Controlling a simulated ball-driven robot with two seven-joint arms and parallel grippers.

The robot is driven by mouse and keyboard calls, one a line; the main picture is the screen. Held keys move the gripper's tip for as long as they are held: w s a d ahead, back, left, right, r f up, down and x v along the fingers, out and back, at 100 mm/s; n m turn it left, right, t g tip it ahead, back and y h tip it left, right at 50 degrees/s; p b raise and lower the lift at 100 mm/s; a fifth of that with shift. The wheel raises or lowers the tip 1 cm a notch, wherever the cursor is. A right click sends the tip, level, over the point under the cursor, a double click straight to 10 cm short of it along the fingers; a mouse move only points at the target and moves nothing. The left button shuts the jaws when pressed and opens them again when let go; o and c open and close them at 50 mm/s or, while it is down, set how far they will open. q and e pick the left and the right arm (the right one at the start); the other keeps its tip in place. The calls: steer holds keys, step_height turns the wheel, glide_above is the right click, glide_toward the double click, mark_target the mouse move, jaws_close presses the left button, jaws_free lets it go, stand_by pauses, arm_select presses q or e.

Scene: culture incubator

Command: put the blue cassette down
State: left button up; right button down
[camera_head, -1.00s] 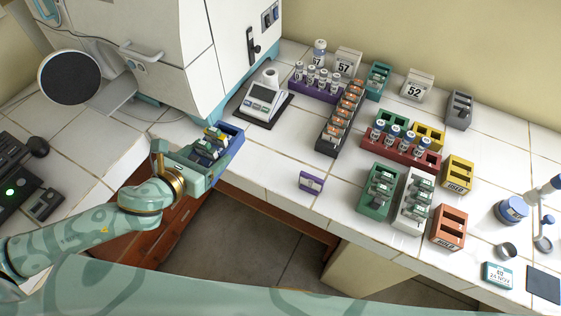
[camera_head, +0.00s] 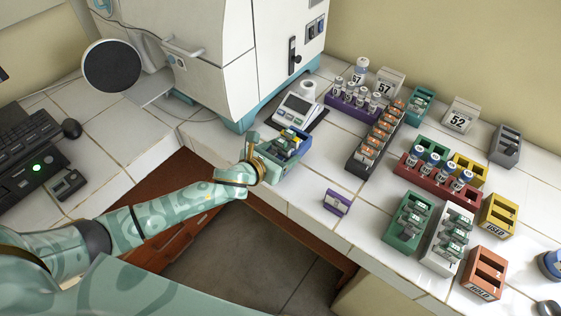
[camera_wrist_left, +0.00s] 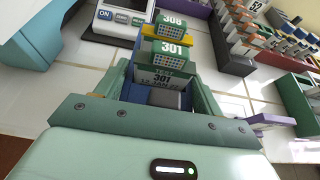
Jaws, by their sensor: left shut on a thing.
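The blue cassette (camera_head: 304,146) is an open blue rack holding green-and-white labelled blocks and a yellow piece. In the wrist view the blue cassette (camera_wrist_left: 186,98) shows labels 301 and 308. My left gripper (camera_head: 276,152) is shut on it, with a green finger on either side; the gripper also shows in the wrist view (camera_wrist_left: 155,88). The cassette is at the bench's front edge, just before the small scale. I cannot tell whether its underside touches the tiles. My right gripper is not in view.
The scale (camera_head: 296,108) stands just behind the cassette, beside the white incubator (camera_head: 215,50). A small purple block (camera_head: 337,202) lies to the right near the front edge. A dark rack (camera_head: 376,140) and several coloured racks fill the right. Bare tiles lie between the cassette and dark rack.

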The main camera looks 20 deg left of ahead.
arm_select(q)
step_height(320, 180, down, 3)
steer(key=shift+w+f+b, duration=0.1)
steer(key=shift+f+b, duration=0.1)
steer(key=shift+b, duration=0.55)
steer(key=shift+r, duration=0.15)
steer(key=o, duration=1)
steer(key=shift+f, duration=0.2)
steer(key=shift+o, duration=0.2)
steer(key=shift+r, duration=0.25)
steer(key=p+v, duration=0.3)
steer(key=v, duration=0.9)
